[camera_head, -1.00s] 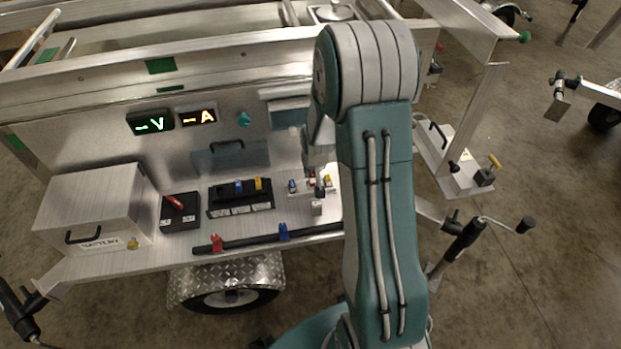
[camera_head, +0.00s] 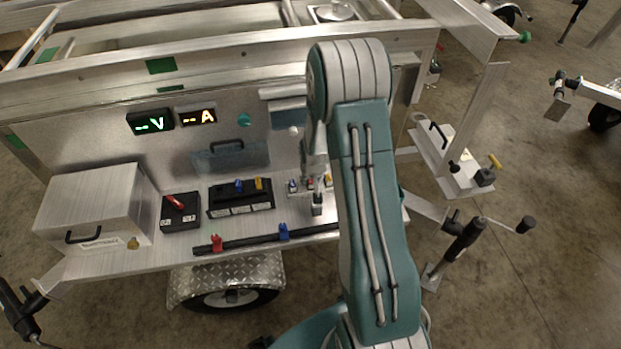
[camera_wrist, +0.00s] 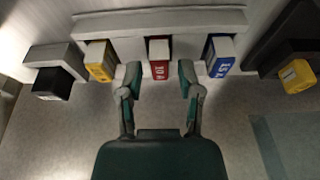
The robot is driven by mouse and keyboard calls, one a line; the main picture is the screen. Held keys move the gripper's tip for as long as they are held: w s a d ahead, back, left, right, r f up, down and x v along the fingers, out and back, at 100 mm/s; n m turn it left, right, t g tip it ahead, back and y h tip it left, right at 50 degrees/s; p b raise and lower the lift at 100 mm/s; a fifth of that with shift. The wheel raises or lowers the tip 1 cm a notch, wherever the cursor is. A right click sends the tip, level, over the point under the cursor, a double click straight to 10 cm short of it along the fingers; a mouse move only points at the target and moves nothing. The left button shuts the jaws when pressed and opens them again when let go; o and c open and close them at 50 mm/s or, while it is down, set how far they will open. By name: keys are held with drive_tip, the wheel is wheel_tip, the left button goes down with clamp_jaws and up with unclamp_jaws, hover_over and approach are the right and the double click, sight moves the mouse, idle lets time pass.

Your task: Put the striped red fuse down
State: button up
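A red fuse (camera_wrist: 159,57) with white print sits upright in the middle slot of a grey holder (camera_wrist: 205,22) in the wrist view. A yellow fuse (camera_wrist: 100,62) is on its left and a blue fuse (camera_wrist: 220,56) on its right. I cannot make out clear stripes on the red fuse. My gripper (camera_wrist: 159,80) is open, its two fingers on either side of the red fuse with gaps to it. It holds nothing. In the head view the red fuse (camera_head: 311,183) shows small on the shelf. My gripper there is mostly hidden by my arm.
A black fuse block with blue and yellow pieces (camera_head: 240,209), a black box with a red lever (camera_head: 180,222) and a metal battery box (camera_head: 97,205) stand to the left. A black bar with red and blue clamps (camera_head: 255,241) runs along the front edge.

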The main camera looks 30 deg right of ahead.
drive_tip(key=shift+r, duration=0.1)
drive_tip(key=s+a+r+n, duration=0.1)
drive_tip(key=s+a+r, duration=0.25)
drive_tip(key=r, duration=0.55)
drive_tip(key=s+a+r+t, duration=0.1)
drive_tip(key=s+a+r, duration=0.25)
drive_tip(key=r, duration=0.55)
drive_tip(key=s+a+r+n, duration=0.15)
drive_tip(key=s+r, duration=0.35)
drive_tip(key=r, duration=0.5)
drive_tip(key=s+a+r, duration=0.3)
drive_tip(key=s, duration=0.3)
drive_tip(key=s+a+r+t+y, duration=0.1)
drive_tip(key=s+a+r, duration=0.2)
drive_tip(key=s, duration=0.4)
drive_tip(key=shift+s+r+n, duration=0.2)
drive_tip(key=shift+s+n, duration=0.05)
drive_tip(key=shift+n, duration=0.1)
drive_tip(key=shift+d, duration=0.1)
